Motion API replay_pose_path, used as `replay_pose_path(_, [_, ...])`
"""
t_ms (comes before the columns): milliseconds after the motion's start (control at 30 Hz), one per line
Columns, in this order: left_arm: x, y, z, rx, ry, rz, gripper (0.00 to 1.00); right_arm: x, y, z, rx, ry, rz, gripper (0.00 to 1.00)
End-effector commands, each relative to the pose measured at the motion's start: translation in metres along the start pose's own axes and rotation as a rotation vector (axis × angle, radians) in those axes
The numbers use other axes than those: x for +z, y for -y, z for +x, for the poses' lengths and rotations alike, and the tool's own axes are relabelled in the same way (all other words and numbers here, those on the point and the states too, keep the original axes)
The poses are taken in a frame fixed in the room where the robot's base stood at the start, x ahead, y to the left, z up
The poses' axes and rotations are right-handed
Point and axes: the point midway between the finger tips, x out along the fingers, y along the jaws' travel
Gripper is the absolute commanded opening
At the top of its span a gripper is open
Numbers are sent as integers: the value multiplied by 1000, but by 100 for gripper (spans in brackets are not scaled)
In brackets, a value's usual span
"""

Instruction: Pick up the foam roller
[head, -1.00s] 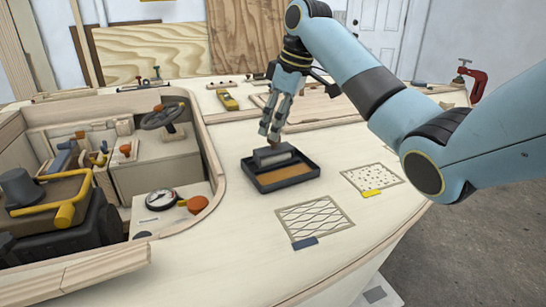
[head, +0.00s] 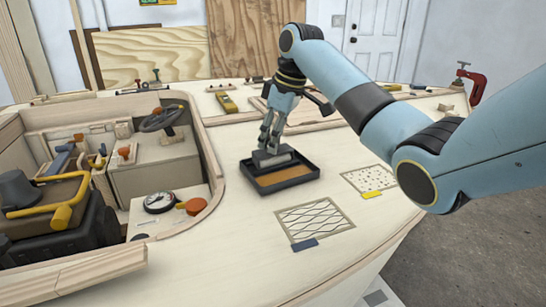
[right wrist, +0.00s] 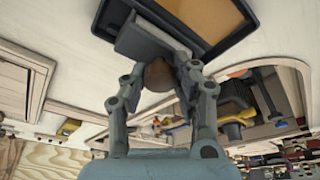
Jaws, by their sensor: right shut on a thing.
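The foam roller (head: 279,158) is grey with a dark frame and lies at the far end of a black tray (head: 290,184) with an ochre floor. My right gripper (head: 267,149) reaches down to it from above, and its fingers are shut on the roller's grip. In the right wrist view, the fingers (right wrist: 160,85) flank the roller's brown rounded grip (right wrist: 158,76), with its grey body (right wrist: 148,42) beyond. The roller still appears to be within the tray; I cannot tell whether it touches the floor. My left gripper is out of view.
A hatched panel (head: 316,219) and a speckled panel (head: 370,180) lie right of the tray. Left is an open cockpit with a steering wheel (head: 161,118) and a black-and-yellow case (head: 50,225). A red clamp (head: 475,82) stands at the back right.

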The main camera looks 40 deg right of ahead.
Motion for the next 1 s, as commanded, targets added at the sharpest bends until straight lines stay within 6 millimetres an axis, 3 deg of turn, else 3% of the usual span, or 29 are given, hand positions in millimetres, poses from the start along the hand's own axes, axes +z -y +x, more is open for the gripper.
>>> replay_pose_path(367, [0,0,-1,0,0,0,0,-2,0,-5,1,-2,0,0])
replay_pose_path(633, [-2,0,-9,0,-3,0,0,-13,-1,-42,3,-6,-2,0])
replay_pose_path(1000, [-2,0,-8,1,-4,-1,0,-14,-84,-91,1,-3,4,0])
